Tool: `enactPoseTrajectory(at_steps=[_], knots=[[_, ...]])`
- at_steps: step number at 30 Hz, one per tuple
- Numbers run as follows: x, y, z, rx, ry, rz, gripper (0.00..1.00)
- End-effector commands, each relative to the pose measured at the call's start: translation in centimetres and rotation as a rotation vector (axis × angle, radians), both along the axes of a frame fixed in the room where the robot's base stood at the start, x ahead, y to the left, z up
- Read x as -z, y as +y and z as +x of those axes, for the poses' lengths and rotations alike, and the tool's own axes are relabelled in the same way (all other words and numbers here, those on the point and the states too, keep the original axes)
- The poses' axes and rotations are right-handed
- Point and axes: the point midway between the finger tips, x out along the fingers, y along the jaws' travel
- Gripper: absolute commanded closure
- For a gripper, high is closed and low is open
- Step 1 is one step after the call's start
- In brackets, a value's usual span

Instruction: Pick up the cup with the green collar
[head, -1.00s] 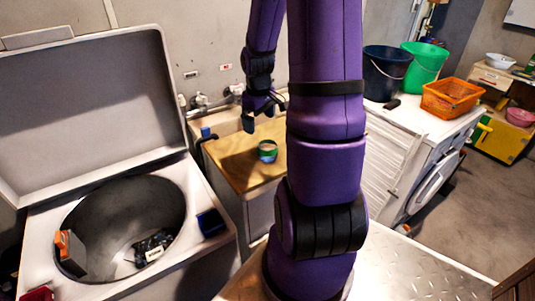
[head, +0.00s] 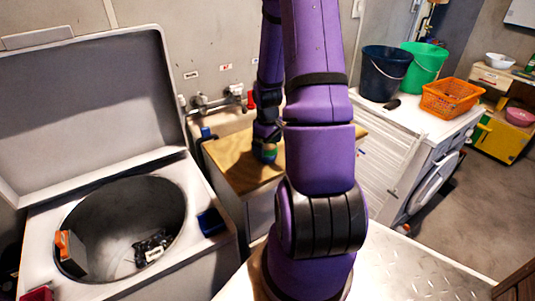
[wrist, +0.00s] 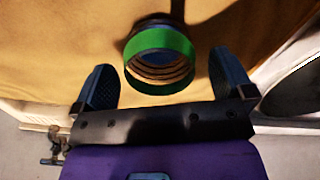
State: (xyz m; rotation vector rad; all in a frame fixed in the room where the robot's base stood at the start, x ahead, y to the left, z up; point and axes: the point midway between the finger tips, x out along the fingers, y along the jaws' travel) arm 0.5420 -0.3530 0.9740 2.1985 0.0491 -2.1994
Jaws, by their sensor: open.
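The cup with the green collar (wrist: 160,42) stands on the wooden board in the wrist view, its round opening toward the camera. In the head view the cup (head: 268,155) is mostly hidden by my arm, with only a little green showing. My gripper (wrist: 168,80) is open, with one dark finger at each side of the cup. The cup lies between and slightly beyond the fingertips, and I see a gap on both sides. In the head view the gripper (head: 267,140) is at the cup, its fingers hard to make out.
The wooden board (head: 228,158) lies by a wall tap (head: 205,103). To its left is an open top-loading washer (head: 90,185) with items in its drum. To the right, a white machine carries a dark bucket (head: 385,75), a green bucket (head: 425,62) and an orange basket (head: 452,98).

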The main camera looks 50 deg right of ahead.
Motion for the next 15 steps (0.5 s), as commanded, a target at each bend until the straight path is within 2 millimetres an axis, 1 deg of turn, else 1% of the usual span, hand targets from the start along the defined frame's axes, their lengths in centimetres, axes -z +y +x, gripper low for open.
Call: enactPoseTrajectory(at_steps=[1,3,7,10,15], knots=[[0.8,0.0,0.0,-0.001,0.002,0.002,0.01],[1.7,0.0,0.1,-0.001,0.002,0.002,0.01],[3.1,0.0,0.1,0.0,0.001,0.001,0.01],[3.7,-0.1,0.1,0.001,0.0,0.0,0.01],[3.9,-0.1,0.1,0.001,-0.001,0.0,0.01]])
